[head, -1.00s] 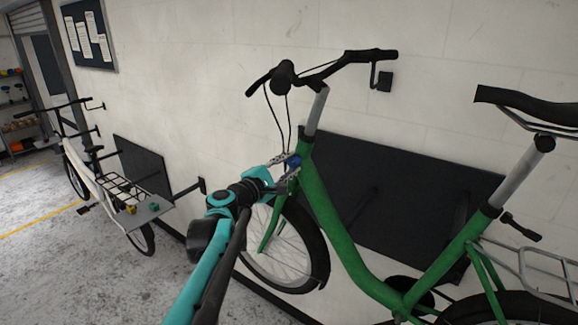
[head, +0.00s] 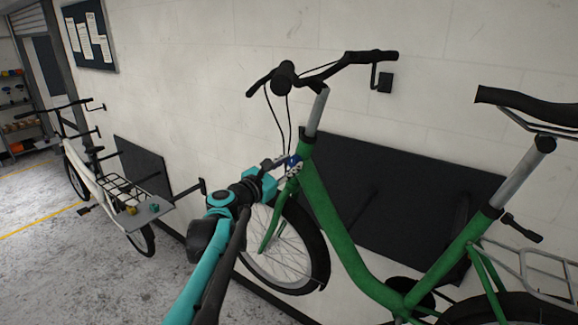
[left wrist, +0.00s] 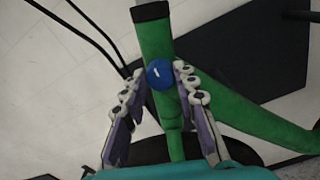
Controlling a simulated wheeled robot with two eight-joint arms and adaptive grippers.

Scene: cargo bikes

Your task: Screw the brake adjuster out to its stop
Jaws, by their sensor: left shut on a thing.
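The brake adjuster is a round blue knob (left wrist: 160,73) with a short white mark on its face. It sits at the head tube of the green bike (head: 318,200), and it also shows in the head view (head: 293,161). My left gripper (left wrist: 159,76) has a finger on each side of the knob and is shut on it. In the head view my left gripper (head: 286,164) reaches the front of the head tube from the lower left. The knob's underside and its mounting are hidden in both views. My right gripper is not in view.
The green bike hangs by a pale wall with a dark panel (head: 400,205) behind it. Black cables (head: 277,115) run down from its handlebar close to my left gripper. A white cargo bike (head: 100,185) stands at the left. The floor (head: 60,260) there is clear.

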